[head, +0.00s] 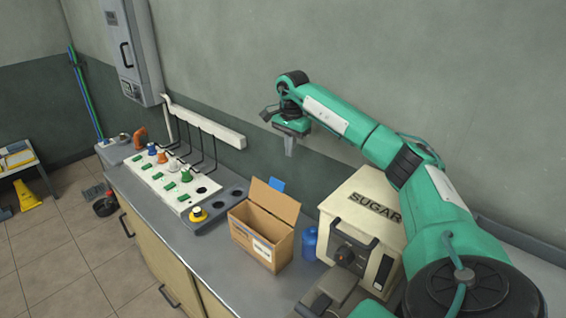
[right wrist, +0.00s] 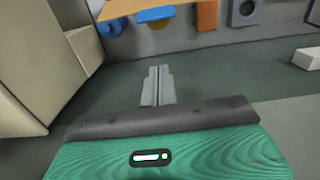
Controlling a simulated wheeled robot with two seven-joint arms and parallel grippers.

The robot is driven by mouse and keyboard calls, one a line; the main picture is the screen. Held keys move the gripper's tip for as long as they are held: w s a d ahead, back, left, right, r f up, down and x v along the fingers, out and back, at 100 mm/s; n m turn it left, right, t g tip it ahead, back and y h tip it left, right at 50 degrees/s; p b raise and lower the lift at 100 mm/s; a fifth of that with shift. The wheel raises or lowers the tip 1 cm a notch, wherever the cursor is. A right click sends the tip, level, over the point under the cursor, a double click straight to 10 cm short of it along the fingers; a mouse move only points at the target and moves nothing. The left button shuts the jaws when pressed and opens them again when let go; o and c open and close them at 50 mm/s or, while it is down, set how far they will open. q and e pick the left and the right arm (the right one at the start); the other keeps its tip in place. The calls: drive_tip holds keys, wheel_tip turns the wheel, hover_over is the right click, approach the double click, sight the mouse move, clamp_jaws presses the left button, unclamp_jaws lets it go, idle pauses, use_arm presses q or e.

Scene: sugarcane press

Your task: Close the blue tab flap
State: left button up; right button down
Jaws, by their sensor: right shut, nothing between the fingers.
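A cardboard box (head: 262,232) stands open on the counter. Its back flap (head: 274,200) is raised and carries a blue tab (head: 277,184) at its top edge. In the right wrist view a cardboard edge (right wrist: 125,9) with a blue piece (right wrist: 155,14), seemingly the tab, shows at the top. My right gripper (head: 289,150) is shut and empty, in the air above the flap and apart from it. Its closed fingers show in the right wrist view (right wrist: 157,86). My left gripper is not in view.
A cream sugar machine (head: 343,212) stands right of the box, with a blue bottle (head: 309,243) between them. The wall is close behind.

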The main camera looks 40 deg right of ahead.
sight(274, 196)
use_arm(q)
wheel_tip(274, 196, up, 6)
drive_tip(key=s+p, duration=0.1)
drive_tip(key=p, duration=0.5)
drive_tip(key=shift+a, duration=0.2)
use_arm(e)
drive_tip(key=a+f, duration=0.3)
drive_tip(key=f, duration=0.5)
drive_tip(key=shift+s+a+f, duration=0.15)
drive_tip(key=shift+a+f, duration=0.15)
drive_tip(key=shift+a, duration=0.05)
